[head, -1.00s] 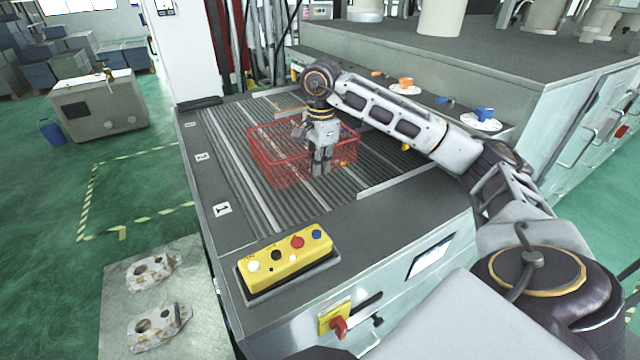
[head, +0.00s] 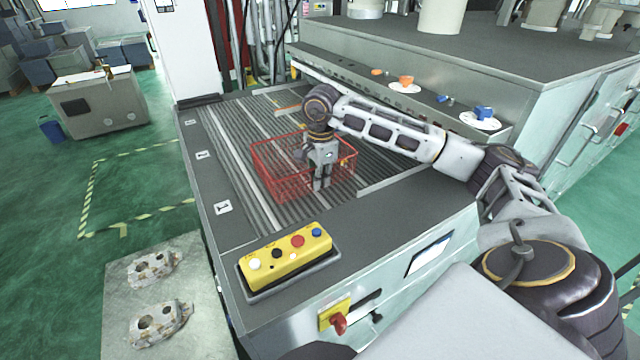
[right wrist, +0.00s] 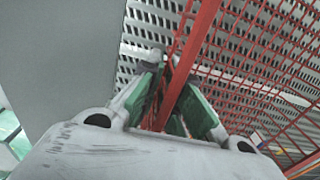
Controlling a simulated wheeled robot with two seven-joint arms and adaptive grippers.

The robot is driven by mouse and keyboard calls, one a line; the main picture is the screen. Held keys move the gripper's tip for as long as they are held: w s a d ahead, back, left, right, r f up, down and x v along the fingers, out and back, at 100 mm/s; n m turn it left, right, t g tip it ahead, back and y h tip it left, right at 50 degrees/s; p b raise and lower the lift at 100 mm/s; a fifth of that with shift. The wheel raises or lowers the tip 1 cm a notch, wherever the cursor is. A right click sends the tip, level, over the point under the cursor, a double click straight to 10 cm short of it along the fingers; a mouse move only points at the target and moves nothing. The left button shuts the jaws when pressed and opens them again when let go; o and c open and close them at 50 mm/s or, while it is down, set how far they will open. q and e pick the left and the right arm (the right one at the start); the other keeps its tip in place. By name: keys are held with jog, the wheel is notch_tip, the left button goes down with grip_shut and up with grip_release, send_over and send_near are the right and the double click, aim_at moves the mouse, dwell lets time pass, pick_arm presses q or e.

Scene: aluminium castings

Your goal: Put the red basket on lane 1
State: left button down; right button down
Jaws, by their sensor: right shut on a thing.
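The red basket (head: 275,182), an open wire-mesh box, is over the ribbed bed (head: 250,195) of the machine top in the head view. My right gripper (head: 322,183) reaches down at the basket's near right side. In the right wrist view, its green-padded fingers (right wrist: 174,85) are shut on the basket's red rim (right wrist: 187,62). I cannot tell whether the basket's bottom touches the bed. The lane 1 label (head: 223,207) is on the left margin, nearest the front; the basket is to its right. My left gripper is not in view.
Lane labels 2 (head: 203,155) and 3 (head: 190,122) lie farther back. A yellow button box (head: 285,258) stands on the front ledge. A metal divider (head: 378,186) is right of the basket. Orange (head: 405,81) and blue (head: 484,113) parts sit on the back shelf.

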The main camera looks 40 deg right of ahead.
jog(key=shift+f, duration=0.8)
jog(key=shift+f, duration=0.2)
jog(key=c, duration=1.6)
grip_release()
jog(key=shift+c, duration=0.2)
jog(key=shift+r, duration=0.15)
jog(key=shift+r, duration=0.15)
notch_tip(320, 180, up, 10)
jog(key=shift+s+f+b, duration=0.1)
jog(key=shift+f+b, duration=0.05)
jog(key=shift+b, duration=0.65)
jog(key=shift+r, duration=1)
